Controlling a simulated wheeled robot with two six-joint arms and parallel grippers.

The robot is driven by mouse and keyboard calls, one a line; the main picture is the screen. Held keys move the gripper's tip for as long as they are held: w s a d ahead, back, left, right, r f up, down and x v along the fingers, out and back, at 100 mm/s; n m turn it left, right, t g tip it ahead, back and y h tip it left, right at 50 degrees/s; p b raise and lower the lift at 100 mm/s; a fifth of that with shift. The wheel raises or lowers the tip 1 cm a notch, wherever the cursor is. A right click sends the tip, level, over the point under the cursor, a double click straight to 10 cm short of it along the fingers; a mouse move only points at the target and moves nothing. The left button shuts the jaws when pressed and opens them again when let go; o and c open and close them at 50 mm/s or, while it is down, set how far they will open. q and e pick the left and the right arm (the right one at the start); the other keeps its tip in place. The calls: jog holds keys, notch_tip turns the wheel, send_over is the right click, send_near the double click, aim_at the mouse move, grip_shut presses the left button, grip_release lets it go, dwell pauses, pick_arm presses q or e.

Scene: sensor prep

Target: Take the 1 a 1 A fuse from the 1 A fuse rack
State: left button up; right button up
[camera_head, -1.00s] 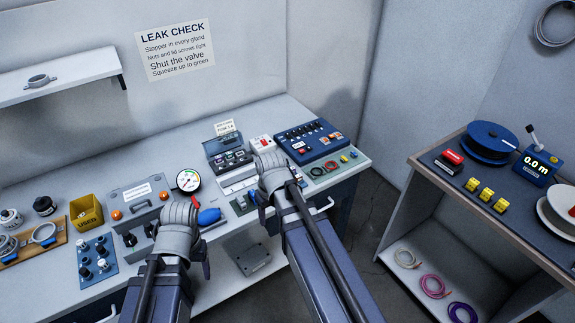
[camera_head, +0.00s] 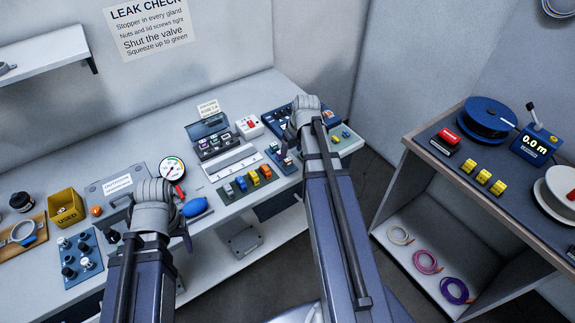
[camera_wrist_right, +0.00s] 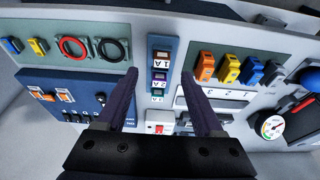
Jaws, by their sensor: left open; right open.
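In the head view the rack (camera_head: 285,164) shows only in part beside my right arm. My right gripper (camera_wrist_right: 160,73) is open and empty, with one finger on each side of the rack in the wrist view; contact cannot be seen. In the head view my right gripper (camera_head: 289,150) is mostly hidden by its wrist. My left gripper (camera_head: 187,240) is open over the bench's front edge.
Beside the rack are several coloured blocks (camera_wrist_right: 228,68) and a pair of rings (camera_wrist_right: 110,49). A dark blue board (camera_wrist_right: 62,92) and a white box with a red switch (camera_head: 249,126) are close by. A gauge (camera_head: 172,168) and blue bulb (camera_head: 195,207) lie near my left arm.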

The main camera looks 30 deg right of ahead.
aim_at(288, 160)
jog(key=shift+b+x, duration=2.55)
jog(key=shift+x, duration=0.35)
jog(key=shift+a+r, duration=0.1)
jog(key=shift+a, duration=0.05)
grip_shut()
